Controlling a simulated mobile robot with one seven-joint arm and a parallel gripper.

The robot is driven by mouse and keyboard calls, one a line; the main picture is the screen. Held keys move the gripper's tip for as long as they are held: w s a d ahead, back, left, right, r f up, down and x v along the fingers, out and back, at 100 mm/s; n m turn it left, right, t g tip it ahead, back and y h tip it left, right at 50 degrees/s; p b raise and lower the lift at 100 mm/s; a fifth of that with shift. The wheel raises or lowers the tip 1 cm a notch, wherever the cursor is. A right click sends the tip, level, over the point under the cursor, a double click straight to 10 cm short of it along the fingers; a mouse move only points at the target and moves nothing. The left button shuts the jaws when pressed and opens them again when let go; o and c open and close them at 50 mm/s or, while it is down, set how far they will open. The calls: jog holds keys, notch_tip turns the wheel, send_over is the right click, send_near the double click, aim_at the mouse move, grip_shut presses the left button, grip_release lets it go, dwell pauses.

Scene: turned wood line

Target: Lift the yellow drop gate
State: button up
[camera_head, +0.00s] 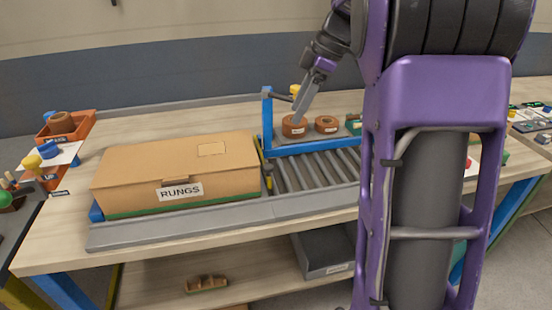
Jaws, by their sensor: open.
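A narrow yellow piece (267,174), likely the yellow drop gate, stands at the right end of the cardboard box, beside the rollers (300,172). Most of it is hidden by the box and a blue frame (266,118). A second small yellow part (295,90) shows by the top of the blue frame, just left of my gripper; I cannot tell whether it belongs to the gate. My gripper (298,112) is open and points down above the far side of the conveyor, in front of round brown pieces. I see nothing held in it.
The box labelled RUNGS (180,170) sits on the conveyor's left part. Round brown pieces (326,124) lie behind the rollers. An orange bin (75,130) stands at the table's left. A grey bin (325,252) is on the lower shelf. My arm hides the right middle.

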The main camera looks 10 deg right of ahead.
aim_at(269, 166)
jog(key=b+x, duration=0.1)
jog(key=x, duration=1.5)
jog(key=shift+f+b, duration=0.1)
jog(key=shift+b, duration=0.3)
grip_shut()
dwell(0.4)
